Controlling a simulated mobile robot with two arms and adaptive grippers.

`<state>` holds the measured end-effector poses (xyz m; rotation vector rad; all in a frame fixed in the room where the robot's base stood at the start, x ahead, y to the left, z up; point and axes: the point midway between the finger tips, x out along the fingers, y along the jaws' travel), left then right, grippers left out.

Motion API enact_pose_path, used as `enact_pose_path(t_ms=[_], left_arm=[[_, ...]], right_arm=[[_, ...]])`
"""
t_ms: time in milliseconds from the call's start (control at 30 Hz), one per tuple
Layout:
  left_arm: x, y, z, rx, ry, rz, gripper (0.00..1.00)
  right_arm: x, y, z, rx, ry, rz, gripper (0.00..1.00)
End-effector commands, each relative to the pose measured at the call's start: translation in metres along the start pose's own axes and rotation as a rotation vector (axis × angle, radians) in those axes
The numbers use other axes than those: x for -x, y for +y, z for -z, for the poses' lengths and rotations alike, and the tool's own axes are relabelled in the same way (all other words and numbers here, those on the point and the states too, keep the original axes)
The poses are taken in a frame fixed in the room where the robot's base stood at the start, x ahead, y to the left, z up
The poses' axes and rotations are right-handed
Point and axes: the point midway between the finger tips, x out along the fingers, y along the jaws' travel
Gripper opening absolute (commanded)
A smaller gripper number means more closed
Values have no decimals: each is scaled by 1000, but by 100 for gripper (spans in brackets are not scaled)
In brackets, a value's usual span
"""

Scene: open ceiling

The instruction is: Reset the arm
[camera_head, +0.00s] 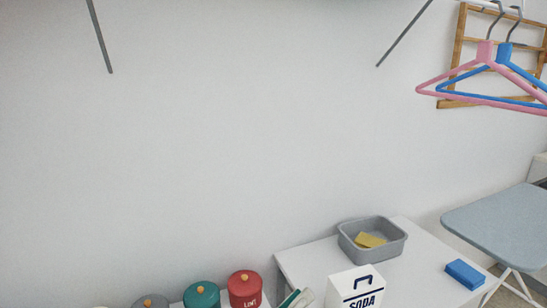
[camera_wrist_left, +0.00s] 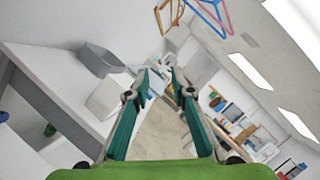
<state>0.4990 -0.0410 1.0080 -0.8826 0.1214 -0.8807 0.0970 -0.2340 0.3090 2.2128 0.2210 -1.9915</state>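The teal fingers of my left gripper (camera_wrist_left: 161,78) are spread apart in the left wrist view, with nothing held between them. In the head view only the tips of my left gripper (camera_head: 297,299) show at the bottom edge, just left of the white SODA box. The rest of the left arm is out of that view. My right gripper is in neither view.
A white table (camera_head: 415,267) holds a grey basin (camera_head: 352,235) with a yellow sponge, the SODA box (camera_head: 347,287) and a blue block (camera_head: 465,273). Lidded tins, including a red one (camera_head: 245,290), stand left. Right are hangers (camera_head: 480,62) and an ironing board (camera_head: 500,222).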

Motion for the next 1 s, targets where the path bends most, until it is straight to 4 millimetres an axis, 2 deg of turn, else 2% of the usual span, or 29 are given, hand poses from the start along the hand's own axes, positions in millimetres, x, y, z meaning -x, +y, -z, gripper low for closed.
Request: enact_pose_path(t_ms=[167,267,333,400,500,600,800,1000], left_arm=[[27,41,-49,378,-257,-183,22],[68,86,-68,683,-463,-343,22],[109,121,-68,916,-623,-473,22],[154,150,-55,1125,-772,-600,22],[216,175,-22,1385,-966,-777,22],[266,182,13,1574,-1122,-925,22],[335,170,72,1812,-1345,-1158,22],[383,141,116,1957,-1515,-1353,22]], right_arm=[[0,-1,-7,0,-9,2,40],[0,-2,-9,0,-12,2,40],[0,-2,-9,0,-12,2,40],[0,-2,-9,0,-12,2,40],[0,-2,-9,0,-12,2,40],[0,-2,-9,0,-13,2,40],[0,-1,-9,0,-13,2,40],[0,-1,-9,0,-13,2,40]])
